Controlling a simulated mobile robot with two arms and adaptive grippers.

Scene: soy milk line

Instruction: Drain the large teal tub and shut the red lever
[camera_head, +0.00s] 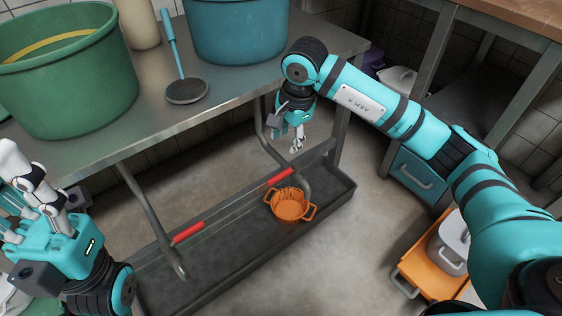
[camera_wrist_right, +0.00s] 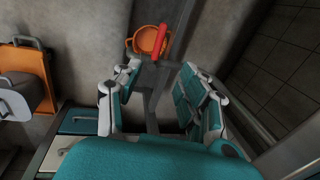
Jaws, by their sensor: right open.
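The large teal tub (camera_head: 237,28) stands on the metal bench at the top, partly cut off. A bent drain pipe (camera_head: 268,150) runs down below it to the trough. A red lever (camera_head: 293,178) lies near this pipe's lower end; a red lever also shows in the right wrist view (camera_wrist_right: 160,42). My right gripper (camera_head: 297,143) is open and empty, pointing down above and apart from the lever. Its spread fingers (camera_wrist_right: 160,98) show in the right wrist view. My left gripper (camera_head: 30,185) is at the left edge, fingers up; its opening is unclear.
A green tub (camera_head: 72,85) and a strainer ladle (camera_head: 185,90) are on the bench (camera_head: 140,135). A second red lever (camera_head: 187,233) is to the left. An orange basket (camera_head: 290,207) sits in the dark floor trough (camera_head: 225,262). An orange cart (camera_head: 425,270) holds a pot at right.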

